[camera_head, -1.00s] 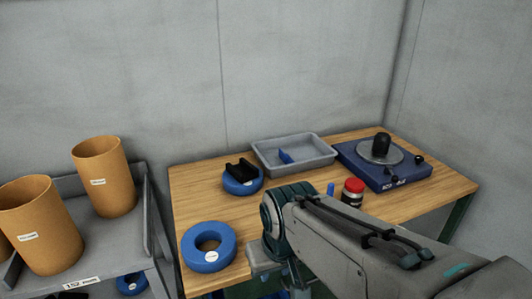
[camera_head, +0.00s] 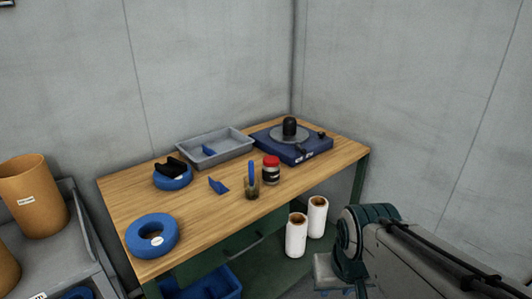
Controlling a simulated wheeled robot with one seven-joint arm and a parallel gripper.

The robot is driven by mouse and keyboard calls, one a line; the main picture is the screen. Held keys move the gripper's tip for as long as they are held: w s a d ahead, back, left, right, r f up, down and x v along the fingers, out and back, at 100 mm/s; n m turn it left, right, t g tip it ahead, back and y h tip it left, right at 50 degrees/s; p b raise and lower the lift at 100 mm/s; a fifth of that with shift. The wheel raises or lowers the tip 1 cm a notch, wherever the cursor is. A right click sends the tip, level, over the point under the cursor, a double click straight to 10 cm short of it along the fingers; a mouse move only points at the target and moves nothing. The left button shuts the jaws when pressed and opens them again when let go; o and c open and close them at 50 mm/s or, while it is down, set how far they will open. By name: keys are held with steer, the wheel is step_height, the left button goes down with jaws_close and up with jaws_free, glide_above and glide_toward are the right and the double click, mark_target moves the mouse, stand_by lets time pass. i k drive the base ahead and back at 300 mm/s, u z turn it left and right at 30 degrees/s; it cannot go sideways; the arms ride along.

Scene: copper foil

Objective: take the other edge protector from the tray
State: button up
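The grey tray (camera_head: 236,153) stands at the back of the wooden table. A small blue angled piece, which looks like an edge protector (camera_head: 209,151), lies in it towards the left. A similar blue angled piece (camera_head: 218,186) lies on the table in front of the tray. My gripper (camera_head: 328,277) is at the lower right, off the table's front right side and far from the tray. Its fingers are too unclear to tell whether they are open or shut, or hold anything.
A blue ring (camera_head: 152,236) lies front left; another (camera_head: 173,182) bears a black holder (camera_head: 170,166). A cup (camera_head: 252,188) with a blue-handled tool and a red-lidded jar (camera_head: 271,171) stand before the tray. A blue turntable device (camera_head: 291,149) is right. White rolls (camera_head: 297,236) stand below. Table's centre-left is clear.

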mark_target(209, 152)
steer(key=z, duration=0.3)
steer(key=k, duration=0.45)
steer(key=z, duration=0.45)
steer(key=i, duration=1.45)
steer(key=u, duration=1.25)
steer(key=i, duration=0.9)
steer(key=u, duration=0.75)
